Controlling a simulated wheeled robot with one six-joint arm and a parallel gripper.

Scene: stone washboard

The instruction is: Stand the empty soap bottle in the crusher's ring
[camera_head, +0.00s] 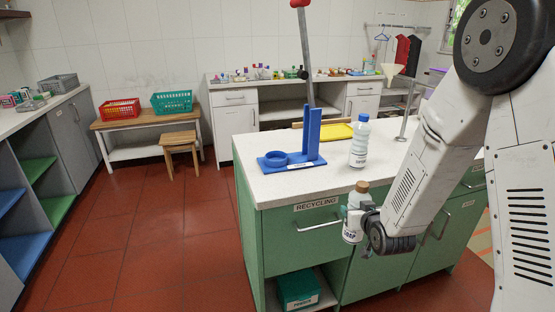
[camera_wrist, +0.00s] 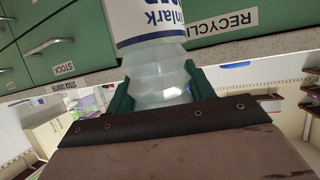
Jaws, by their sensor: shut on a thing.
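The soap bottle (camera_head: 352,228), clear with a white label and a brown cap, is upright in front of the counter's front edge in the head view. My gripper (camera_head: 362,211) is shut on it. In the wrist view the bottle (camera_wrist: 155,50) sits between the green fingers of my gripper (camera_wrist: 160,88), its label partly cut off. The blue crusher (camera_head: 312,135) stands on the counter to the left of the bottle and farther back. Its low round ring (camera_head: 275,158) is on the left of the base and looks empty. Its grey lever (camera_head: 306,60) points up.
A second bottle (camera_head: 359,145) with a blue cap stands on the white counter (camera_head: 300,188), right of the crusher. A grey stand (camera_head: 405,125) is at the right. The counter's front left is bare.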

